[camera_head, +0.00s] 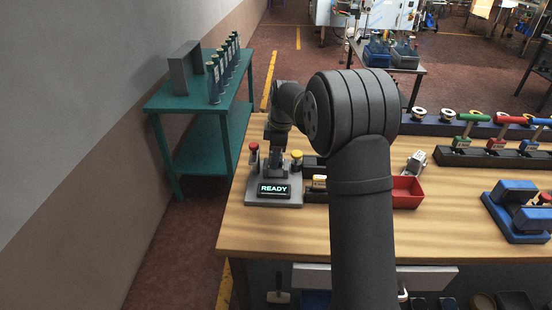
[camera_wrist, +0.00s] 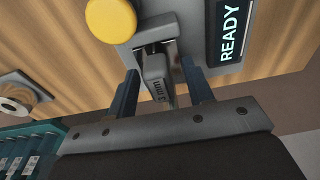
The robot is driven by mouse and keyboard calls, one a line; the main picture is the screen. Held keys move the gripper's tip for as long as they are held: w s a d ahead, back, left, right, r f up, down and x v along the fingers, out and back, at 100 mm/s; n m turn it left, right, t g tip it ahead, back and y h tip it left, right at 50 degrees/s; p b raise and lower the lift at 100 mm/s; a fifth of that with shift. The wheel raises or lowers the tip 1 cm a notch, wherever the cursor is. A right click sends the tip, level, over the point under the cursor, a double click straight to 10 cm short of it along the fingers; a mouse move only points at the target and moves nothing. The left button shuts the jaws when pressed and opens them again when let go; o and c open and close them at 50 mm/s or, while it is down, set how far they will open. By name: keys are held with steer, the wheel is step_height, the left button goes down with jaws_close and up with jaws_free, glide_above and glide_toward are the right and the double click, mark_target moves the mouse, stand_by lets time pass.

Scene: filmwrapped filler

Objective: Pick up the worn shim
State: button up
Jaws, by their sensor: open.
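A small grey piece marked "3 mm" (camera_wrist: 155,70), which looks like the shim, sits upright in a slot of the grey fixture with the READY display. In the wrist view my gripper (camera_wrist: 160,72) is open, with one dark finger on each side of the piece. I cannot tell whether either finger touches it. In the head view my gripper (camera_head: 275,172) points down over the grey fixture (camera_head: 262,201), behind its lit READY display (camera_head: 273,189). The shim cannot be made out there.
The fixture carries a red knob (camera_head: 254,148) and a yellow button (camera_head: 297,154) close to my gripper. A red bin (camera_head: 407,201) and a tilted silver block (camera_head: 416,162) stand to the right. A blue device (camera_head: 519,231) is far right. The front middle of the wooden bench (camera_head: 290,230) is clear.

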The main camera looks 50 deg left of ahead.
jaws_close()
